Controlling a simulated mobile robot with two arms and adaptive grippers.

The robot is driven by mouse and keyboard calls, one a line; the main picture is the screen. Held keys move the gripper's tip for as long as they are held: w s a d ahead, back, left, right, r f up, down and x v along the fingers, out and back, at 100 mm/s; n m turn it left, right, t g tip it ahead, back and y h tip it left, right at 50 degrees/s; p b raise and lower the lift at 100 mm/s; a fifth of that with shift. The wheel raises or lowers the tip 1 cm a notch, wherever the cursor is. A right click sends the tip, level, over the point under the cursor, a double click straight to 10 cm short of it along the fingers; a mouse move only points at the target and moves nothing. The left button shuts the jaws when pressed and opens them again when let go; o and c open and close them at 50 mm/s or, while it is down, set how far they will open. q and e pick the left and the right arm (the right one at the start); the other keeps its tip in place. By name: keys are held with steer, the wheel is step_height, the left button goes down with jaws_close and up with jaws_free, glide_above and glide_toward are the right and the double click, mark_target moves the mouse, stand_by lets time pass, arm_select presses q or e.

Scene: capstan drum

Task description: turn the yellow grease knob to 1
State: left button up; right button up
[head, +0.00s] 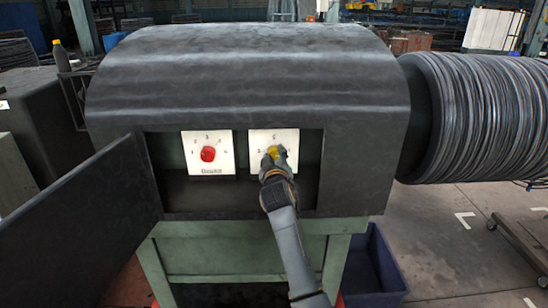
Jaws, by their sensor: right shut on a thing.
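The yellow grease knob (278,152) sits on the right white dial plate (257,139) inside the machine's open recess. My right gripper (273,161) is shut on the yellow knob and covers its lower part. The arm and gripper also hide the lower right of that plate, so I cannot read the knob's setting. A red knob (208,154) sits on the left white dial plate (191,140), with small numbers around it and nothing touching it. My left gripper is not in view.
The dark machine housing (248,75) surrounds the recess. An open dark door (80,225) juts out at the left. A ribbed drum of wound cable (480,115) stands at the right. A blue bin (373,266) sits below. Floor at the lower right is partly clear, with a cart at its edge.

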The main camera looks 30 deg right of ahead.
steer(key=shift+f, duration=0.1)
stand_by(0.4)
steer(key=o, duration=1.2)
steer(key=shift+s+a, duration=0.1)
steer(key=v, duration=1.1)
steer(key=shift+s+a, duration=0.15)
steer(key=shift+s, duration=0.2)
